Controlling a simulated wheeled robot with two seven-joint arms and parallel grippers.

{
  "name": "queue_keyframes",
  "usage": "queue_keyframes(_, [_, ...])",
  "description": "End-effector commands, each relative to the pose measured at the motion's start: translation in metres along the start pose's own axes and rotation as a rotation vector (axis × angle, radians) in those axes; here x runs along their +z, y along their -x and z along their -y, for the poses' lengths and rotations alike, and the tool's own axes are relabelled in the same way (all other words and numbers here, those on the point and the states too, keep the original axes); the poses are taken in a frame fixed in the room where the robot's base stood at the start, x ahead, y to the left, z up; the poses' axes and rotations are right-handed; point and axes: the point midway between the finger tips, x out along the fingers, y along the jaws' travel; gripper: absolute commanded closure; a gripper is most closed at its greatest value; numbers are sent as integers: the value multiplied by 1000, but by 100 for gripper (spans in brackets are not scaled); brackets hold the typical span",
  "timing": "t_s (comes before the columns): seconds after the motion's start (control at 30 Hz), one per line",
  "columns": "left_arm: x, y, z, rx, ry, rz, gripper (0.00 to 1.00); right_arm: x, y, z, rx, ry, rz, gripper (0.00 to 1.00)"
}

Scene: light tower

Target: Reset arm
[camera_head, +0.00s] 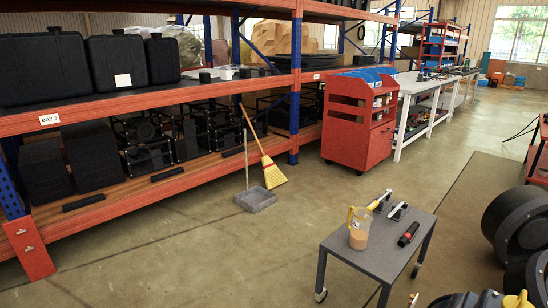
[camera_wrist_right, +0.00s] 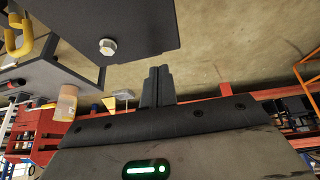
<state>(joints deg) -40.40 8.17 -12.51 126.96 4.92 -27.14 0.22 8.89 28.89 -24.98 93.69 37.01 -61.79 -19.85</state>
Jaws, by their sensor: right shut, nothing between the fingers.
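My right gripper (camera_wrist_right: 158,85) shows in the right wrist view, with its two dark fingers together and nothing between them. It points over the concrete floor, below a dark flat panel (camera_wrist_right: 125,22) with a bolt in it. I cannot tell how far the fingers are from that panel. Neither gripper shows in the head view, and my left gripper is in neither view.
A grey wheeled cart (camera_head: 375,248) stands at lower right, bearing a jug (camera_head: 359,229) and several tools. Black round machine parts (camera_head: 518,222) are at the right edge. Shelving (camera_head: 150,90), a broom (camera_head: 268,165) and a red trolley (camera_head: 358,125) stand farther back. Open floor lies at left.

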Motion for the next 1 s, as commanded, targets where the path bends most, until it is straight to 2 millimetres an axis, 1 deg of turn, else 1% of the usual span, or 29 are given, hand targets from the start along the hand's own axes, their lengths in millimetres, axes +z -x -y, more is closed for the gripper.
queue_keyframes(0.03, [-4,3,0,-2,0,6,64,1,2,28,-6,-33,-47,100])
queue_keyframes(0.13, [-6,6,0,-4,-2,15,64,2,10,69,14,-113,-153,100])
queue_keyframes(0.17, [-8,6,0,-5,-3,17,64,3,15,82,22,-145,-188,100])
queue_keyframes(0.2, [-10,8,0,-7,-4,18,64,3,25,96,38,-191,-237,100])
queue_keyframes(0.27, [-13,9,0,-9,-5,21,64,5,42,113,69,-258,-303,100])
queue_keyframes(0.3, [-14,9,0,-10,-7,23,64,7,53,121,90,-298,-341,100])
queue_keyframes(0.43, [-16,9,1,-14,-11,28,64,14,88,134,160,-398,-433,100])
queue_keyframes(0.5, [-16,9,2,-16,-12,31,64,16,101,136,189,-429,-462,100])
queue_keyframes(0.57, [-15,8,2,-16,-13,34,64,18,109,137,207,-443,-478,100])
queue_keyframes(0.63, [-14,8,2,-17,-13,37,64,19,113,138,216,-453,-489,100])
queue_keyframes(1.0, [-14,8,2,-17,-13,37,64,19,113,138,216,-453,-489,100])
